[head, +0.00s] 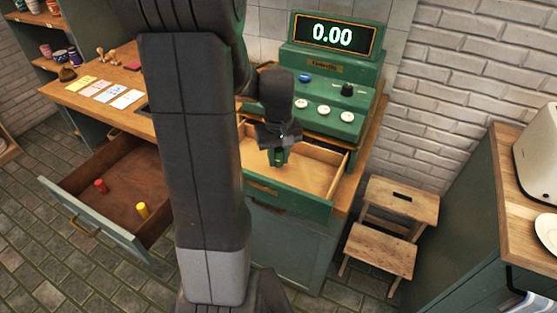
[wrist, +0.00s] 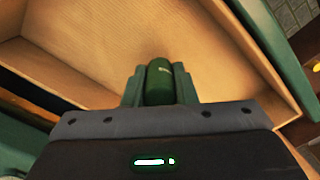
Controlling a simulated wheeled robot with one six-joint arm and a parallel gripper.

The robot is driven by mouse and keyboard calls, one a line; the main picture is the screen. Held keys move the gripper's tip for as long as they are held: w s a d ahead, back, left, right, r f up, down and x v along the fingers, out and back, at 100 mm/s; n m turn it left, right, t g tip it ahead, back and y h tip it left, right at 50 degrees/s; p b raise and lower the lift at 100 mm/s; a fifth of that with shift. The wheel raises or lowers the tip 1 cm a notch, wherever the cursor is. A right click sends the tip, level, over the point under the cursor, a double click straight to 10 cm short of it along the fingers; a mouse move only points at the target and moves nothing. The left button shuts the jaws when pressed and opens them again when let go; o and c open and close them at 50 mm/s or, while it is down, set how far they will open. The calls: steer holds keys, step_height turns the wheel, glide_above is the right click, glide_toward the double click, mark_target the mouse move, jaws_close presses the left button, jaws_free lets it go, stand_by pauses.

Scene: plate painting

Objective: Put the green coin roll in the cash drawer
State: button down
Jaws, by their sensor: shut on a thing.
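My gripper (head: 277,158) is shut on the green coin roll, which shows between the fingers in the wrist view (wrist: 160,82). In the head view the roll is small and mostly covered by the fingers. The gripper points down over the open cash drawer (head: 318,160), a wooden tray with a green front under the green cash register (head: 330,100). The drawer's bare wooden floor and walls also show around the roll in the wrist view (wrist: 90,45). I cannot tell whether the roll touches the drawer floor.
A larger drawer (head: 95,227) stands open at the left, with a red roll (head: 100,186) and a yellow roll (head: 143,210) in it. A wooden step stool (head: 395,220) stands at the right. Paper slips (head: 104,92) lie on the counter.

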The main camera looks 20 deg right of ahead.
mark_target(278, 149)
steer(key=shift+f, duration=1)
steer(key=shift+f, duration=0.15)
steer(key=c, duration=1.2)
jaws_free()
steer(key=shift+o, duration=0.2)
step_height(278, 149, up, 12)
steer(key=shift+r, duration=0.2)
